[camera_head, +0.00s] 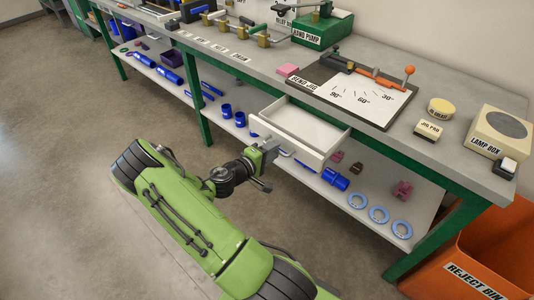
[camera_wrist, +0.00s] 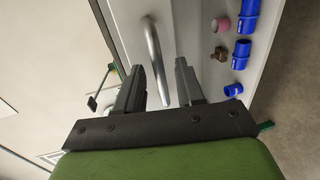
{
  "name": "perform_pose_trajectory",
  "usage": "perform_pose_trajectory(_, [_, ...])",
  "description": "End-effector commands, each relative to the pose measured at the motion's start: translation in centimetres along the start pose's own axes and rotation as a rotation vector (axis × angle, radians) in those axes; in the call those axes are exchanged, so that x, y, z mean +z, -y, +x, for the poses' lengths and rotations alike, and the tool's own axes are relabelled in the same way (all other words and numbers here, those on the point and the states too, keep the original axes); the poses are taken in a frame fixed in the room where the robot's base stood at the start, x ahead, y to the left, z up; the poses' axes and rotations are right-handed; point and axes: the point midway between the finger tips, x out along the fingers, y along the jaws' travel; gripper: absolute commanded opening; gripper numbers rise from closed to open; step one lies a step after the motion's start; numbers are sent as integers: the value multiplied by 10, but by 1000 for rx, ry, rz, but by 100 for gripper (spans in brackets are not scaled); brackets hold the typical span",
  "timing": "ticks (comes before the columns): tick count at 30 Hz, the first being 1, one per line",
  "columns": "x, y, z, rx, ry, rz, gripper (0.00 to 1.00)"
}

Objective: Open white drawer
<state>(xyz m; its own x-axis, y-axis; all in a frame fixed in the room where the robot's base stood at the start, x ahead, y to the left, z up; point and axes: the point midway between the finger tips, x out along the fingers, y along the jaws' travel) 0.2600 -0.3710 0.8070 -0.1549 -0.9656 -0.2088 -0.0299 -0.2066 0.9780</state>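The white drawer (camera_head: 300,150) sticks out from under the bench top, and its empty inside shows in the head view. Its white front (camera_wrist: 190,30) fills the upper middle of the wrist view. A grey bar handle (camera_wrist: 153,48) stands out from that front. My gripper (camera_wrist: 160,66) is at the handle, with its two dark fingers apart, one on each side of the bar. I see gaps beside the bar, so the fingers do not look closed on it. In the head view my gripper (camera_head: 274,154) is at the drawer's front, and its fingertips are hard to make out.
The green-legged bench (camera_head: 375,50) carries a bend jig board (camera_head: 350,88), a lamp box (camera_head: 497,132) and a green pump box (camera_head: 322,32). Blue pipe fittings and rings (camera_head: 379,214) lie on the lower shelf. An orange reject bin (camera_head: 480,262) stands at lower right. Floor at left is clear.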

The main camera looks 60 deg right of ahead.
Motion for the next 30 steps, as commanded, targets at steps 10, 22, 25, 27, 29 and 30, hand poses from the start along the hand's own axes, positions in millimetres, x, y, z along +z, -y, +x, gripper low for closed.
perform_pose_trajectory(10, [-2, -2, -83, -1, -8, -2, 38])
perform_pose_trajectory(22, [0, 0, -156, -1, -2, 0, 38])
perform_pose_trajectory(25, [0, 0, -157, 0, 0, 0, 38])
perform_pose_trajectory(27, [0, 0, -156, 0, 0, 0, 38])
perform_pose_trajectory(29, [0, 0, -156, 0, 0, 0, 38])
perform_pose_trajectory(30, [0, 0, -156, 0, 0, 0, 38])
